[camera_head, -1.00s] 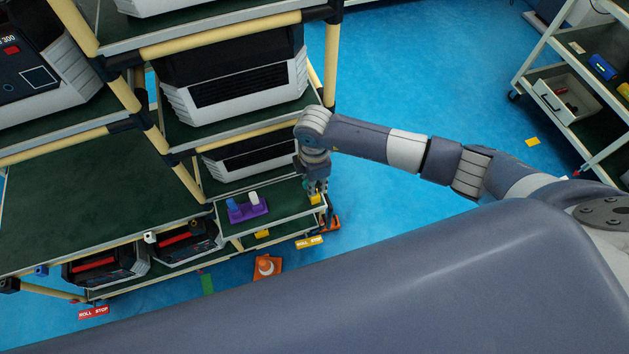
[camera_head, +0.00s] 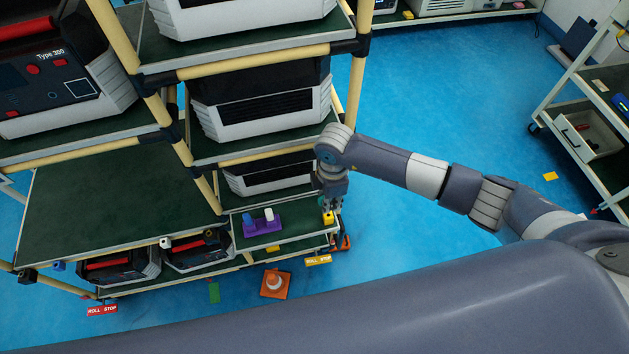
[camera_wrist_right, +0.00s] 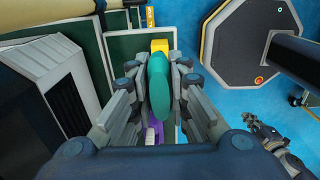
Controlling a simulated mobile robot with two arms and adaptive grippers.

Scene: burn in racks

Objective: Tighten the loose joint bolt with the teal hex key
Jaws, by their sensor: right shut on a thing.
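My right gripper (camera_head: 331,205) is low over the right end of a small green shelf, just above a yellow block (camera_head: 328,218). In the right wrist view the gripper (camera_wrist_right: 165,88) is shut on the teal hex key (camera_wrist_right: 160,88), whose thick rounded teal part shows between the fingers. The yellow block also shows just beyond it (camera_wrist_right: 160,45). I cannot tell whether key and block touch. The key's tip is hidden, and I cannot make out the loose joint bolt. A dark, gripper-like part in the right wrist view may be my left gripper (camera_wrist_right: 268,132).
A purple holder (camera_head: 262,229) with a blue and a white piece stands left of the gripper on the green shelf (camera_head: 290,232). Beige rack tubes (camera_head: 355,85) rise close behind.

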